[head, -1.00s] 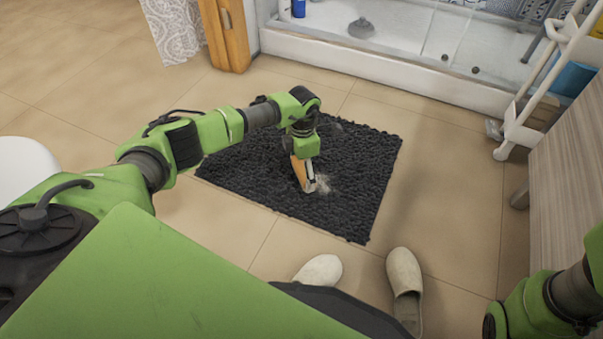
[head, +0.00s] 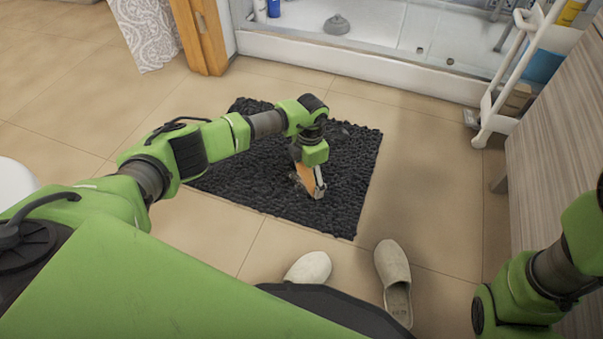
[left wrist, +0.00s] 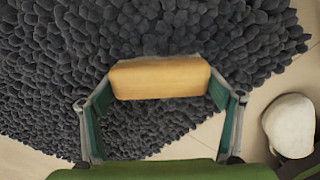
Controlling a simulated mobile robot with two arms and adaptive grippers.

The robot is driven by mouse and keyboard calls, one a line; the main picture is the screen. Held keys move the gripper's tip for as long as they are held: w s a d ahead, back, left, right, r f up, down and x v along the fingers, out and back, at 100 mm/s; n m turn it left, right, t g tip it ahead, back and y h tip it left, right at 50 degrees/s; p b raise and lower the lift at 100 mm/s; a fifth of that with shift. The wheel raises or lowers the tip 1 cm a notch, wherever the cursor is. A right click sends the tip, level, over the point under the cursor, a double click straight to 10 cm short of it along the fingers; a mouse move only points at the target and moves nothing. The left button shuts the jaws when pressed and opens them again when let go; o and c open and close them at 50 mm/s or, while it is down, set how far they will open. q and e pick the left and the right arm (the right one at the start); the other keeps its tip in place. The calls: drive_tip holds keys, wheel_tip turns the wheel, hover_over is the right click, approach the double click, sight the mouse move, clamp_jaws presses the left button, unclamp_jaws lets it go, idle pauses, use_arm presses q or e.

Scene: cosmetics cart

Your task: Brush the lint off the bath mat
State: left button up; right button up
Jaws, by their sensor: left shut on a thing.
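The dark grey shaggy bath mat (head: 250,185) lies flat on the tiled floor; it also fills much of the left wrist view (left wrist: 45,85). My left gripper (head: 312,172) is over the right part of the mat, pointing down, shut on a wooden brush (head: 303,180). In the left wrist view the brush's pale wooden back (left wrist: 160,78) sits between the two fingers. Its bristles are hidden, so I cannot tell whether they touch the pile. No clear lint clump shows beside the brush. My right gripper is out of view.
Two pale slippers (head: 394,275) (head: 308,268) stand on the floor just in front of the mat. The shower tray (head: 350,62) is behind it, a white rack (head: 500,110) and wooden cabinet (head: 555,140) to the right. Bare tiles surround the mat.

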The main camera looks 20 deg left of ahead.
sight(286, 178)
use_arm(q)
drive_tip(key=shift+w+d+f, duration=0.1)
drive_tip(key=shift+w+d, duration=0.05)
drive_tip(key=shift+d, duration=2.35)
drive_tip(key=shift+a+r+p, duration=0.15)
drive_tip(key=shift+a+p, duration=0.2)
drive_tip(key=shift+a, duration=0.65)
drive_tip(key=shift+a+r+p, duration=0.1)
drive_tip(key=shift+a+p, duration=0.2)
drive_tip(key=shift+a, duration=0.7)
drive_tip(key=shift+s+a+f, duration=0.1)
drive_tip(key=shift+s+a, duration=0.05)
drive_tip(key=shift+a, duration=1.2)
drive_tip(key=shift+s+a+f, duration=0.1)
drive_tip(key=shift+a, duration=1.3)
drive_tip(key=shift+s+a+f, duration=0.1)
drive_tip(key=shift+s+a, duration=0.05)
drive_tip(key=shift+a, duration=1.2)
drive_tip(key=shift+p, duration=0.3)
drive_tip(key=shift+r+p, duration=0.6)
drive_tip(key=shift+r, duration=0.05)
wheel_tip(286, 178, up, 5)
drive_tip(key=p, duration=0.4)
drive_tip(key=shift+d+f, duration=0.1)
